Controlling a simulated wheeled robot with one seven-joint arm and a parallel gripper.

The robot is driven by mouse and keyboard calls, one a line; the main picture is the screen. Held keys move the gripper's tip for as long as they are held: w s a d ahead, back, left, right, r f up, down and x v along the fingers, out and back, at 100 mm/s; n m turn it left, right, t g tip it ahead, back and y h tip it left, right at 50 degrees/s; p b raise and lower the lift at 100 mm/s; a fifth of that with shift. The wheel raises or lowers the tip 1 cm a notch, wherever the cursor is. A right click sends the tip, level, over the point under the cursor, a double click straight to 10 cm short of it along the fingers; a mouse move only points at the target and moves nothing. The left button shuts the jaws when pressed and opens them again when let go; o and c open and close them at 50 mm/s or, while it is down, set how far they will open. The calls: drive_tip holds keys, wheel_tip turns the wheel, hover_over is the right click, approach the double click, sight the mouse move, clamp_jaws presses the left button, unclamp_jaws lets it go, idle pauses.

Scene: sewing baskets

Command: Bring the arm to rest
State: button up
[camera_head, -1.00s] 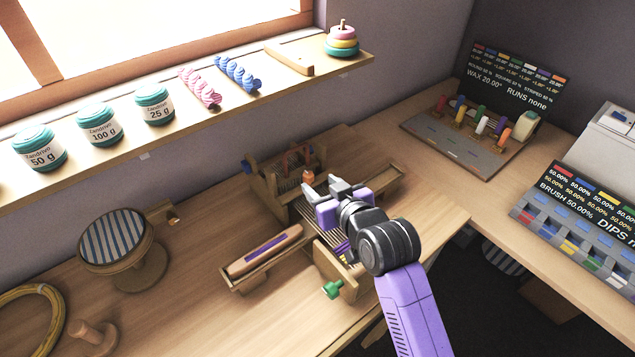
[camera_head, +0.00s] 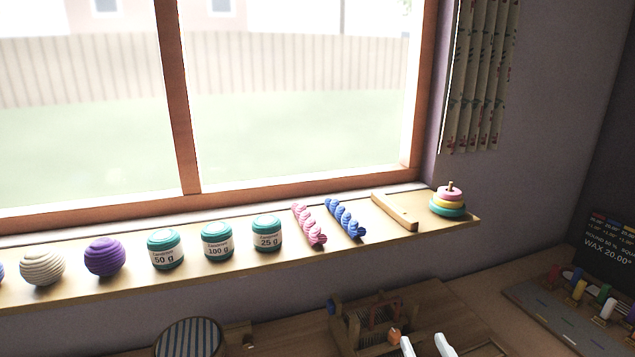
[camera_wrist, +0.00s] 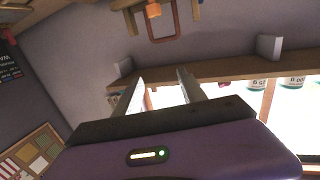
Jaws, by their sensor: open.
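My gripper (camera_head: 426,346) shows only as two pale fingertips at the bottom edge of the head view, apart from each other. The rest of my arm is below that frame. In the wrist view my gripper (camera_wrist: 162,86) has its two fingers spread with nothing held between them. Its purple body fills the bottom of that view. The small wooden loom (camera_head: 345,325) stands on the table just left of and behind the fingertips in the head view, partly cut off.
A window shelf (camera_head: 110,285) holds teal jars (camera_head: 217,241), yarn balls (camera_head: 104,257), twisted skeins (camera_head: 345,218) and a stacked ring toy (camera_head: 449,203). A striped round stand (camera_head: 190,340) is at the lower left. A peg rack (camera_head: 580,300) and dark board stand at right.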

drive_tip(key=s+f+g, duration=0.1)
drive_tip(key=s+f, duration=0.1)
drive_tip(key=s, duration=1.7)
drive_tip(key=s+f+g+h, duration=0.1)
drive_tip(key=s+f, duration=0.2)
drive_tip(key=s, duration=1.7)
drive_tip(key=shift+d+m+g, duration=0.3)
drive_tip(key=shift+d+m, duration=0.1)
